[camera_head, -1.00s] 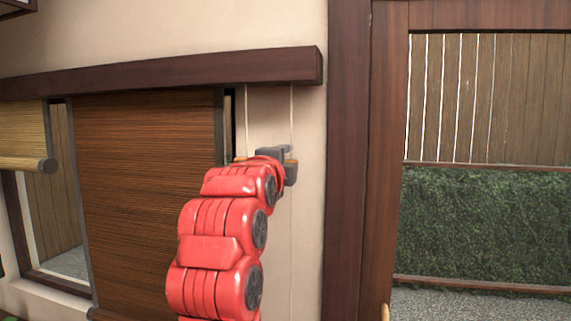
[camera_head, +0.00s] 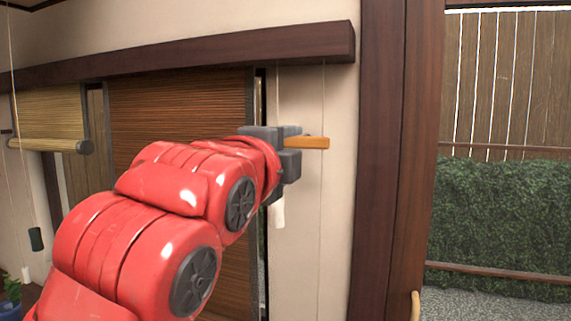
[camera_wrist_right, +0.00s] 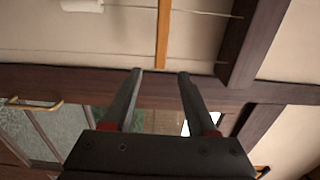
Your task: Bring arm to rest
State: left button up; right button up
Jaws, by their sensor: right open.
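My right gripper (camera_head: 292,152) is in front of the pale wall, at the right edge of the dark brown blind (camera_head: 180,100). An orange wooden bar (camera_head: 314,142) sticks out to the right behind it. In the right wrist view my gripper (camera_wrist_right: 160,73) is open with nothing between its fingers, and the end of the bar (camera_wrist_right: 162,35) lies just beyond the fingertips. A white cord pull (camera_head: 277,213) hangs below the gripper; it also shows in the right wrist view (camera_wrist_right: 82,5). My red right arm hides part of the blind. My left gripper is not in view.
Thin cords run down the wall beside the bar. A dark wooden post (camera_head: 384,150) stands to the right, with an opening onto a hedge (camera_head: 500,220). At left are a partly raised straw blind (camera_head: 50,115), a dark green cord weight (camera_head: 36,239) and a potted plant (camera_head: 12,290).

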jog(key=shift+v, duration=1.2)
